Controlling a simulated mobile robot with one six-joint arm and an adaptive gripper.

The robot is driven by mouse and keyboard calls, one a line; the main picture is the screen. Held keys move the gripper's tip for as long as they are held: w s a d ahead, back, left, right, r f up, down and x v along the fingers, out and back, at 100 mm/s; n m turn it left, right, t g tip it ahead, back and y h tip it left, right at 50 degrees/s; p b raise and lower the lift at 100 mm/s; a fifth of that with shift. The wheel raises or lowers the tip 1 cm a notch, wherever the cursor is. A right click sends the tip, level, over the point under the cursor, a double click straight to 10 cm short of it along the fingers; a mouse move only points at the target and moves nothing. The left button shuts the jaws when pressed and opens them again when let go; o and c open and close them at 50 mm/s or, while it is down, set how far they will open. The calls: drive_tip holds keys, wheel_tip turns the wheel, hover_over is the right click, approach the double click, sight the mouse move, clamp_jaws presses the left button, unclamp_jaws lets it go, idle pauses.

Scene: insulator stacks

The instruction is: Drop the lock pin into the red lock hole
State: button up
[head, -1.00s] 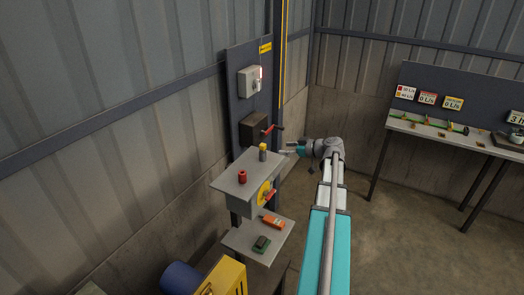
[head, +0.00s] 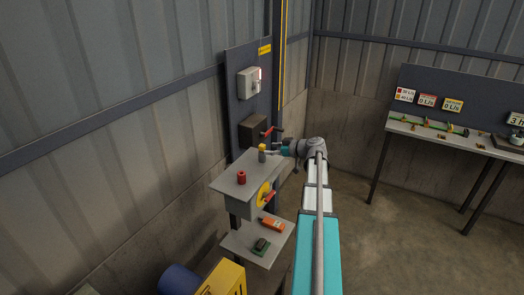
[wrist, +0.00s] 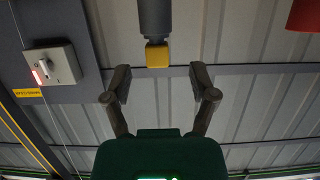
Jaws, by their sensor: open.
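The lock pin (head: 262,154), a grey cylinder with a yellow top, stands upright on the grey stand top (head: 225,182). In the wrist view the pin (wrist: 156,22) comes down from the upper edge, yellow end lowest. A red cylinder (head: 241,178), which appears to be the red lock hole, stands on the same top, nearer and to the left. Its opening cannot be made out. My gripper (head: 271,152) is open and level beside the pin, on its right. In the wrist view the fingertips (wrist: 159,70) are spread, with the yellow end just ahead, between their lines.
A dark panel holds a light switch box (head: 249,82) and a dark box with a red handle (head: 267,131) behind the stand. A yellow wheel (head: 264,193) is on the stand's front. A lower shelf (head: 240,240) carries an orange tool and a green item.

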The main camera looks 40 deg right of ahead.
sight(265, 149)
drive_tip(key=x, duration=0.2)
drive_tip(key=b+x, duration=0.1)
drive_tip(key=x, duration=0.1)
drive_tip(key=shift+d+f, duration=0.15)
drive_tip(key=shift+d, duration=0.1)
drive_tip(key=shift+w+a+f, duration=0.1)
drive_tip(key=shift+w+a, duration=0.15)
drive_tip(key=shift+w, duration=0.15)
drive_tip(key=shift+c, duration=0.2)
clamp_jaws()
